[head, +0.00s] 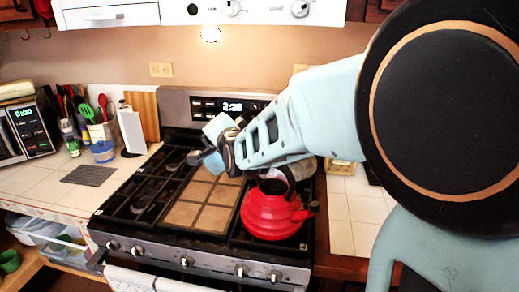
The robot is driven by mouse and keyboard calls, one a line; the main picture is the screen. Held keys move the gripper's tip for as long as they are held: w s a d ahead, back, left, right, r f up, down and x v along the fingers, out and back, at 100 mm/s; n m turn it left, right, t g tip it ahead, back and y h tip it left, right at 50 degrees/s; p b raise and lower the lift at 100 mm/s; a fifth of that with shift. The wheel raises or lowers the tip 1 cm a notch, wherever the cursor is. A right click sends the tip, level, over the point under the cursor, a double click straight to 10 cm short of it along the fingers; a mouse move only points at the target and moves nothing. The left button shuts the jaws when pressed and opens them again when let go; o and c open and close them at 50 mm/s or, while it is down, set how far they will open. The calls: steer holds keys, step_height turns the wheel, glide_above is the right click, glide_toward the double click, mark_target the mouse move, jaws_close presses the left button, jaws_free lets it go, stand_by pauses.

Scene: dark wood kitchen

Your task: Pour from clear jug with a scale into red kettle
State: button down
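The red kettle (270,213) stands upright on the right front of the stove. It has ridged sides, a dark open top and a short spout pointing right. My arm reaches in from the right, and my gripper (205,150) is above the back middle of the stove, left of and higher than the kettle. Its fingers are small and partly hidden, so their opening is unclear. A pale, glassy shape (297,171) shows just behind the kettle, partly covered by my arm. It may be the clear jug; no scale can be made out.
The stove (138,197) has black grates and a tan griddle (203,207) left of the kettle. Utensils, a blue tub (103,152) and a dark mat (88,175) are on the left counter. The right tiled counter (362,205) is mostly clear. A hood hangs above.

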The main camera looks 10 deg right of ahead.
steer(key=shift+d+r+m+p, duration=0.4)
steer(key=shift+r+p, duration=0.3)
steer(key=shift+p, duration=0.1)
stand_by(1.0)
